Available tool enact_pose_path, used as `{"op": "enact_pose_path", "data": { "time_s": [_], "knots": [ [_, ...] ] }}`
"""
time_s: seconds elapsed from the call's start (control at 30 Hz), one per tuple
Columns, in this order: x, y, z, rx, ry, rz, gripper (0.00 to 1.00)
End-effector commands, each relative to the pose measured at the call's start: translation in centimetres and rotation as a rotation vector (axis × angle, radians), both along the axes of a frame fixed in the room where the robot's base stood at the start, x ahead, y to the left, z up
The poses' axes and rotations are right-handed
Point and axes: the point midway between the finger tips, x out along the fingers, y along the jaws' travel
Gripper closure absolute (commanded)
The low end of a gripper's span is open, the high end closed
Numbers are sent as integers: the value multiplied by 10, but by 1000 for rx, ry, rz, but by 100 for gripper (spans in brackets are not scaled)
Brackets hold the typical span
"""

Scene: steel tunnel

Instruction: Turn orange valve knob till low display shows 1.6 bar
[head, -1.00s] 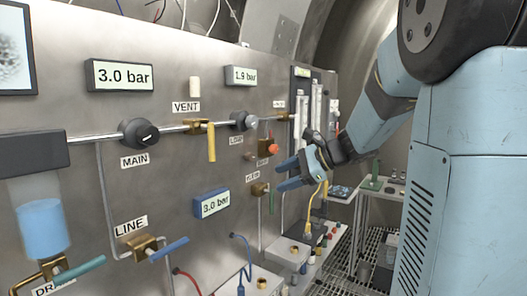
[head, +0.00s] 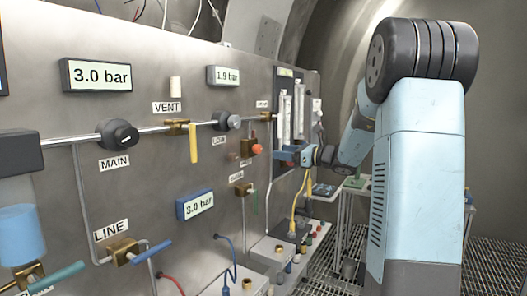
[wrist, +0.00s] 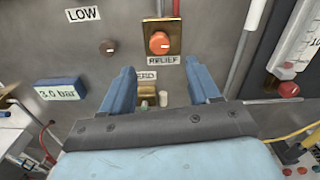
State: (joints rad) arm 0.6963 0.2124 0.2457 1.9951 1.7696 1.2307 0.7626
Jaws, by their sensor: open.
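The orange knob (head: 258,149) sits on a brass fitting on the steel panel. In the wrist view the orange knob (wrist: 160,42) is on a brass plate above the RELIEF label (wrist: 163,61). My gripper (head: 285,155) is open and beside the knob, apart from it. In the wrist view my open gripper (wrist: 162,72) has the knob just beyond and between its blue fingertips. The upper display (head: 224,75) reads 1.9 bar, above a grey knob (head: 227,120). A LOW label (wrist: 84,14) shows in the wrist view.
A blue-framed display (head: 195,204) and the large upper-left display (head: 97,75) read 3.0 bar. A yellow lever (head: 194,145) and a blue lever (head: 152,252) stick out from the panel. Glass tubes (head: 291,112) stand right of the knob. A brass fitting (wrist: 147,93) is below RELIEF.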

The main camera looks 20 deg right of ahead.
Motion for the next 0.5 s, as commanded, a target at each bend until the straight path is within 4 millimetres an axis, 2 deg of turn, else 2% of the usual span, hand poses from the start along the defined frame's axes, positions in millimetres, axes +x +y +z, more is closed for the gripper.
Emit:
{"op": "enact_pose_path", "data": {
  "time_s": [0.3, 0.5],
  "knots": [
    [42, 38, 0, -1, 0, 3, 39],
    [59, 52, 0, -1, 0, 0, 39]
  ]
}}
